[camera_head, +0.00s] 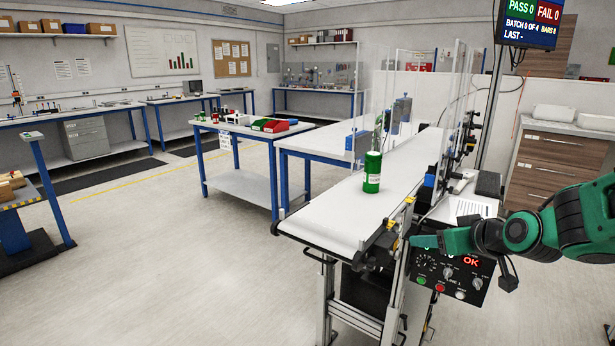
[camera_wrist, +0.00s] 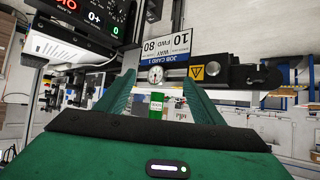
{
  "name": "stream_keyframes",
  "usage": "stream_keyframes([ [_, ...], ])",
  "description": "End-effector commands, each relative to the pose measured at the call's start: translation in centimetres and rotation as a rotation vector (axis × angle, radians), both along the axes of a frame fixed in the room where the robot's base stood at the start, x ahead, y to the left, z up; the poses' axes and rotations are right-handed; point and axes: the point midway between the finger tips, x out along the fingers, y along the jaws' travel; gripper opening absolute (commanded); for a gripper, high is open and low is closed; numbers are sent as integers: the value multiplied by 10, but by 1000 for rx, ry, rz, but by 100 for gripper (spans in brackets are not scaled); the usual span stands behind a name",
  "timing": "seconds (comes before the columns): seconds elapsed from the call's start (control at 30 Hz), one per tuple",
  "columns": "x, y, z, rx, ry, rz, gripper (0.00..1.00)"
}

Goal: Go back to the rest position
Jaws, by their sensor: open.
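My green arm reaches in from the right in the head view, with my gripper (camera_head: 424,242) beside the near end of the belt conveyor (camera_head: 335,212) and just above the control panel (camera_head: 452,272). In the wrist view my gripper (camera_wrist: 158,88) has its two green fingers spread apart with nothing held between them. A green can with a white label (camera_head: 372,172) stands upright on the belt, apart from my gripper. A green labelled object (camera_wrist: 157,103) shows in the gap between the fingers, farther off.
The control panel has a lit OK display and several knobs and buttons. Open floor (camera_head: 150,265) lies left of the conveyor.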

Motion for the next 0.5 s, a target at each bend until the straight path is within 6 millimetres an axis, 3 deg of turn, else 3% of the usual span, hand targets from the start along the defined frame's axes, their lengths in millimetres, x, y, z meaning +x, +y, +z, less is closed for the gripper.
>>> stream_keyframes([
  [0.17,-67,-46,-28,-17,263,-126,62],
  [0.3,-132,-79,-43,-3,475,-262,62],
  [0.5,-234,-108,-51,64,760,-489,62],
])
